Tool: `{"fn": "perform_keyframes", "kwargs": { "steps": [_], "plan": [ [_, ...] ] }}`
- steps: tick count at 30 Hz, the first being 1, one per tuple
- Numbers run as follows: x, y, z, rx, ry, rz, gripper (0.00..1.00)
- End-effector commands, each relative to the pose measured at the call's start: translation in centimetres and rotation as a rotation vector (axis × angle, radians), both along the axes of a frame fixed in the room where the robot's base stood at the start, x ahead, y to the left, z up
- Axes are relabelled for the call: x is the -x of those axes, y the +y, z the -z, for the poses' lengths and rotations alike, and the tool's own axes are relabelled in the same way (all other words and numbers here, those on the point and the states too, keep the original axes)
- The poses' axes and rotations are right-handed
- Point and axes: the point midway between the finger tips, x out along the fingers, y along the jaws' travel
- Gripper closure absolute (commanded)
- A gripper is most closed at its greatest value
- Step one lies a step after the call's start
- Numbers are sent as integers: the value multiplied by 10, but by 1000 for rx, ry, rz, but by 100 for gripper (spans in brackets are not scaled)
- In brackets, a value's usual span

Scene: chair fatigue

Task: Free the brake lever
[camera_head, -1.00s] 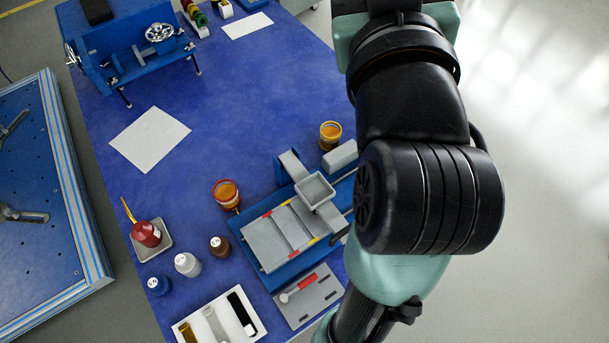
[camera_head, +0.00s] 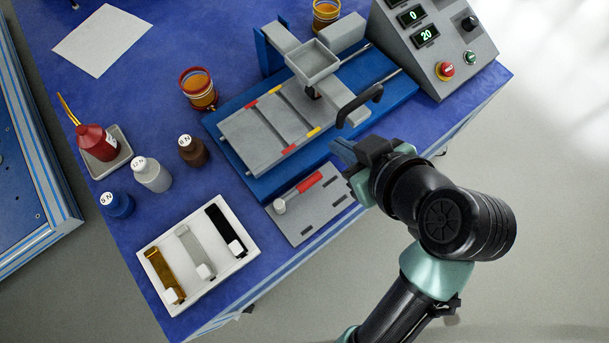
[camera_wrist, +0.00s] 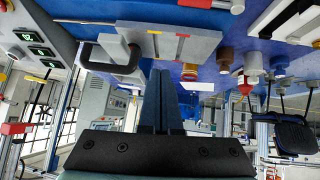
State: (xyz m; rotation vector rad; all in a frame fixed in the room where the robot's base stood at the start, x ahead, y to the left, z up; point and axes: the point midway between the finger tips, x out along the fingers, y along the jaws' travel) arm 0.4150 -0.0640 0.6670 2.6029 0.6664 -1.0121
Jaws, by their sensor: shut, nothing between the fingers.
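A black curved handle (camera_head: 360,105) stands at the right front of the blue test rig (camera_head: 402,95). It also shows in the wrist view as a dark loop (camera_wrist: 108,66). A lever with a red grip (camera_head: 309,183) and a pale knob lies on a grey slotted plate (camera_head: 330,205) in front of the rig. I cannot tell which of the two is the brake lever. My gripper (camera_head: 335,148) is shut and empty, just in front of the black handle and apart from it. In the wrist view its blue fingers (camera_wrist: 161,85) are together.
A control console (camera_head: 455,40) with lit displays stands at the back right. A white tray (camera_head: 215,285) of coloured strips lies in front. Labelled bottles (camera_head: 152,174), a red oil can (camera_head: 97,142) and an orange-filled jar (camera_head: 199,90) stand to the left. The blue table's edge runs close beneath my gripper.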

Motion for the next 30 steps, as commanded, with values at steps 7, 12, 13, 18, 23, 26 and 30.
{"fn": "perform_keyframes", "kwargs": {
  "steps": [7, 12, 13, 18, 23, 26, 30],
  "plan": [
    [29, 8, 59, -31, 81, -79, 100],
    [34, 9, 64, -36, 94, -94, 100],
    [34, 9, 63, -37, 95, -94, 100],
    [34, 9, 63, -37, 94, -94, 100],
    [32, 11, 67, -37, 94, -94, 100],
    [26, 16, 76, -38, 93, -95, 100],
    [12, 26, 97, -37, 94, -96, 100]
  ]
}}
